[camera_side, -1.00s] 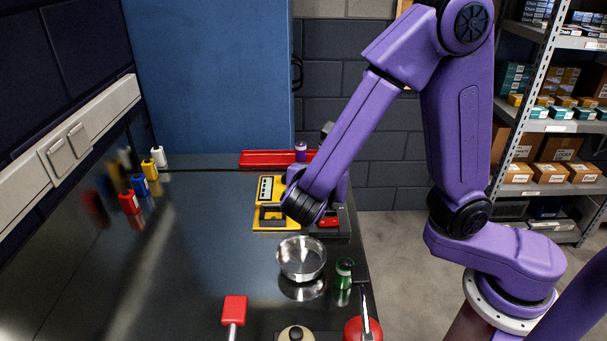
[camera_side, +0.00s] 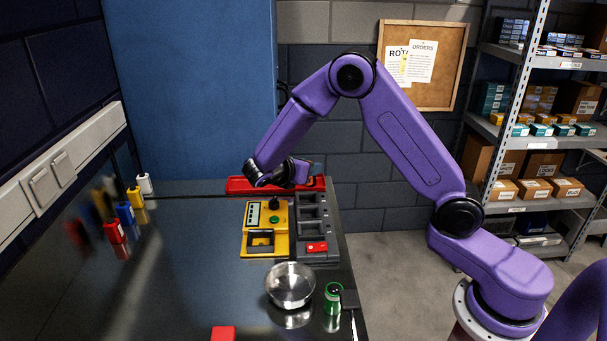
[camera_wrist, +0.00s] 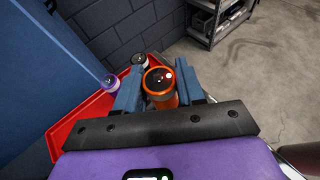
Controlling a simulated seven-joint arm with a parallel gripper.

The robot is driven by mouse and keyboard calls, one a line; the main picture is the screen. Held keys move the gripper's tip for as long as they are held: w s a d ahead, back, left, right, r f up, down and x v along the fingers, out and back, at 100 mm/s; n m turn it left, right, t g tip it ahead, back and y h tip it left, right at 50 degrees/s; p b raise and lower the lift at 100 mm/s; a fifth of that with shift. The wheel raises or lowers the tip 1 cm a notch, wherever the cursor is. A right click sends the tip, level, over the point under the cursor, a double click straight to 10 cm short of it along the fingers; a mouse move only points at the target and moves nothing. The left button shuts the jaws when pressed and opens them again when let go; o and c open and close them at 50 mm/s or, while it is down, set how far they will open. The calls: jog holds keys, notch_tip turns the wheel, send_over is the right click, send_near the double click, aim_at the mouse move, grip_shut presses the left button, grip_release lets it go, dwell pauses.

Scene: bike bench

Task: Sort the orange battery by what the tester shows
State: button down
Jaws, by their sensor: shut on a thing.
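In the wrist view the orange battery (camera_wrist: 160,88) is between the two blue fingers of my gripper (camera_wrist: 161,84), which is shut on it. The gripper is over the right end of the red tray (camera_wrist: 92,116). In the side view my gripper (camera_side: 296,172) is at the back of the bench, above the red tray (camera_side: 236,185); the battery cannot be made out there. The yellow tester (camera_side: 250,243) stands in front of the tray, with a pale display and a green spot. The display is too small to read.
A purple battery (camera_wrist: 111,82) and a dark, white-rimmed one (camera_wrist: 139,60) are by the tray, left of the fingers. A grey rack (camera_side: 308,207) holding a red item (camera_side: 317,247) stands right of the tester. A metal bowl (camera_side: 290,286) and green jar (camera_side: 333,297) are nearer.

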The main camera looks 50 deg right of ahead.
jog(key=shift+w+d+f, duration=0.2)
jog(key=shift+d+f, duration=0.1)
jog(key=shift+d, duration=0.05)
jog(key=shift+f, duration=2.7)
jog(key=shift+f, duration=0.55)
jog(key=c, duration=1)
grip_release()
jog(key=shift+o, duration=0.2)
jog(key=shift+a, duration=0.1)
jog(key=shift+v, duration=5.4)
jog(key=shift+r, duration=0.1)
